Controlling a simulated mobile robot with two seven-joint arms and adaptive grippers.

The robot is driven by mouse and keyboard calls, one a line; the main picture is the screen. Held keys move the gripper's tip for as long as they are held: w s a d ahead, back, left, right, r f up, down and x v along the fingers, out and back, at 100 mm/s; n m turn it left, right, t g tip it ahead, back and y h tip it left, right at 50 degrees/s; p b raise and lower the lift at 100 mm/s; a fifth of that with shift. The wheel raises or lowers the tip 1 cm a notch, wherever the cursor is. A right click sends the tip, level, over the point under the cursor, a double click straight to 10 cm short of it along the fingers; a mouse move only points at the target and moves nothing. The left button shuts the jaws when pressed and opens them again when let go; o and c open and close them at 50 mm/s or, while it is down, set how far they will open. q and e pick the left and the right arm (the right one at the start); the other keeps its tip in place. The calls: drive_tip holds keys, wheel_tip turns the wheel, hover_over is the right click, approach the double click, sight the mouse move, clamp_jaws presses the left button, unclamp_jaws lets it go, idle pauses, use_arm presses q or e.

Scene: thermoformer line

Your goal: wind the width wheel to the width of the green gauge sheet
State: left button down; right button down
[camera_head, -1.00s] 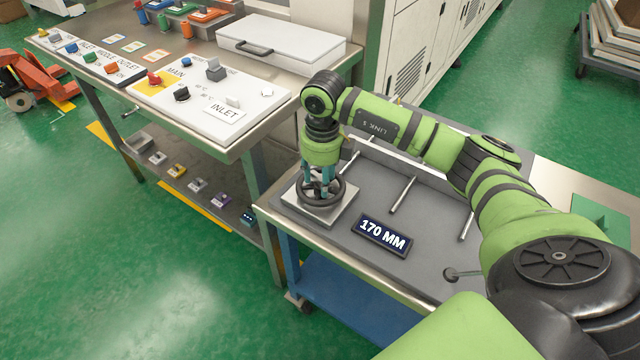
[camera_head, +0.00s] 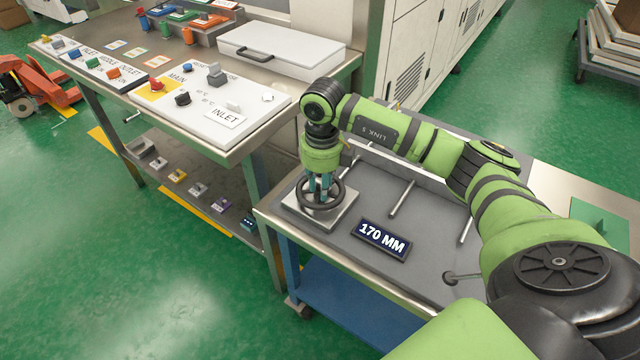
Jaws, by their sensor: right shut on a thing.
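The black width wheel (camera_head: 339,203) lies flat on a light square base (camera_head: 337,219) at the near left corner of the cart. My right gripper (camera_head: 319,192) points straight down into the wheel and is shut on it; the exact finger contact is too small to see. A dark display (camera_head: 381,239) beside the wheel reads 170 MM. A green sheet (camera_head: 598,222), probably the gauge sheet, lies at the cart's right end, partly hidden by my right arm. My left gripper is not in view.
The cart's grey top (camera_head: 430,245) carries several metal rods (camera_head: 402,198) and a rail behind them. A steel bench (camera_head: 272,72) with a switch panel (camera_head: 215,103) and a white case (camera_head: 281,46) stands at the left. My right arm spans the cart.

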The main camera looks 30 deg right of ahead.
drive_tip(key=shift+f, duration=0.75)
drive_tip(key=shift+d+n+b, duration=0.15)
drive_tip(key=shift+n+b, duration=0.45)
drive_tip(key=shift+n, duration=0.2)
drive_tip(key=c, duration=0.9)
unclamp_jaws()
drive_tip(key=shift+w+f, duration=0.2)
drive_tip(key=shift+w, duration=0.15)
wheel_tip(320, 180, up, 13)
drive_tip(key=shift+w+r+p, duration=0.1)
drive_tip(key=shift+w+p, duration=0.05)
drive_tip(key=shift+p, duration=0.15)
